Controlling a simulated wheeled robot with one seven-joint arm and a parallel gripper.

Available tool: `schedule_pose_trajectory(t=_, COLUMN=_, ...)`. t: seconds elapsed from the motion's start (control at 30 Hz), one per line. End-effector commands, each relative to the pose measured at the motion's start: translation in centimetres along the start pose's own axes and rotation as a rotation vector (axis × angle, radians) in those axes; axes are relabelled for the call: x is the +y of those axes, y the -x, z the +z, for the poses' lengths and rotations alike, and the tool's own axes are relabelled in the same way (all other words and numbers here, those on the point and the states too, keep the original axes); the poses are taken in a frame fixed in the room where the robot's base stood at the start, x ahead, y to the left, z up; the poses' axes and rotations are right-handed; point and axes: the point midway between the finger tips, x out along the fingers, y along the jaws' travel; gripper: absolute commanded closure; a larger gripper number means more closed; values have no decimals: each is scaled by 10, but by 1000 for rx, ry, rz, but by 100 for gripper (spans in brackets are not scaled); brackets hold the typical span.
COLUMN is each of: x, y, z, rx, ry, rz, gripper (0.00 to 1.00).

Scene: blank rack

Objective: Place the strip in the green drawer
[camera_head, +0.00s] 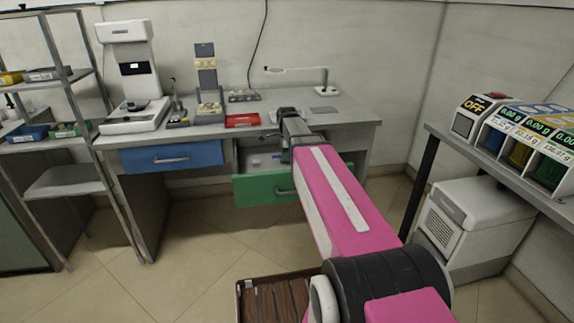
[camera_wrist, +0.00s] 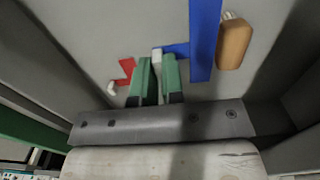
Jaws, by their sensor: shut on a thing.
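The green drawer (camera_head: 265,188) under the bench is pulled open; its inside shows behind the front. My gripper is down over the drawer, its fingers hidden behind my arm in the head view. In the wrist view my gripper (camera_wrist: 156,68) has two green fingers close together, pointing at the grey drawer floor. A small pale piece, apparently the end of the strip (camera_wrist: 157,54), shows between the fingertips; most of it is hidden. I cannot tell whether it touches the floor.
Beside the fingers in the drawer lie a blue T-shaped piece (camera_wrist: 205,40), a brown rounded piece (camera_wrist: 234,42) and a red piece (camera_wrist: 127,70). Drawer walls stand on both sides. The blue drawer (camera_head: 172,156) is shut. A red tray (camera_head: 242,120) sits on the bench.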

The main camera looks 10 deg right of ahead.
Motion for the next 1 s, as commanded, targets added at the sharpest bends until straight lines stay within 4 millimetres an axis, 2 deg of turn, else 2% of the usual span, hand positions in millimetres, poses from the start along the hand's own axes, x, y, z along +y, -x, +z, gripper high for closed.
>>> schedule_pose_trajectory(t=0.17, x=0, y=-10, z=-2, rx=0, ry=1, rz=1, gripper=100)
schedule_pose_trajectory(t=0.4, x=0, y=-39, z=-1, rx=0, ry=0, rz=1, gripper=100)
schedule_pose_trajectory(t=0.8, x=0, y=-44, z=-1, rx=0, ry=0, rz=0, gripper=100)
schedule_pose_trajectory(t=0.9, x=0, y=-44, z=-1, rx=0, ry=0, rz=0, gripper=65)
schedule_pose_trajectory(t=1.0, x=0, y=-44, z=-1, rx=0, ry=0, rz=0, gripper=65)
